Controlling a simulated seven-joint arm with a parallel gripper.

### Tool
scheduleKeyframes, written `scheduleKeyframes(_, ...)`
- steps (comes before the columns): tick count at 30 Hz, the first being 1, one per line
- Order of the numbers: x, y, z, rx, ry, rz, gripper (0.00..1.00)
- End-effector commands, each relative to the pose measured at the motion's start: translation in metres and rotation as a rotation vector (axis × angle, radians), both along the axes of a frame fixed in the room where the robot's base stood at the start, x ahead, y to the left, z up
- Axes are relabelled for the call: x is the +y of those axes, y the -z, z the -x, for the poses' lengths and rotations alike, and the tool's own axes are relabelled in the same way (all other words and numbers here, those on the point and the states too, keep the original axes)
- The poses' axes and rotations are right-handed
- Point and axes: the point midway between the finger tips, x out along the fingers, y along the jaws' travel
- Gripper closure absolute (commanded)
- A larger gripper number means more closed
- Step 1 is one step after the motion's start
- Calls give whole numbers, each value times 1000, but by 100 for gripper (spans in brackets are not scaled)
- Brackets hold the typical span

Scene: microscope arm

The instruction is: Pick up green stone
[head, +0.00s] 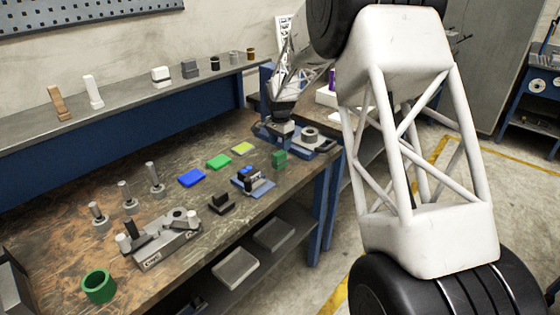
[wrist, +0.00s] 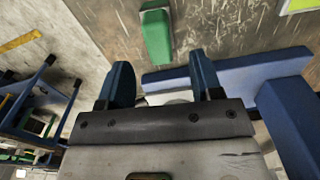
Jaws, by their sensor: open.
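A green block (head: 279,159), the likely green stone, stands near the front edge of the workbench, right of a small blue-and-grey fixture. In the wrist view the green block (wrist: 157,35) lies beyond my fingertips, near the top middle, and is not touched. My gripper (wrist: 163,82) is open, with two blue fingers apart and no object held between them. In the head view the end of my arm is at the bench's far right, behind the green block; its fingertips are hard to make out there.
A blue device (head: 312,140) stands close to my gripper at the bench's right end. A flat green plate (head: 218,161), blue plate (head: 191,178) and yellow-green plate (head: 243,148) lie left of the block.

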Motion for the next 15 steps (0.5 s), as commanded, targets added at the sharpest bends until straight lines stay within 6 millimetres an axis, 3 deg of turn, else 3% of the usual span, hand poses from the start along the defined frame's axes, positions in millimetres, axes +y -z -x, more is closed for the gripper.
scheduleKeyframes(6,0,14,0,0,0,0,40)
scheduleKeyframes(15,0,15,0,1,0,1,40)
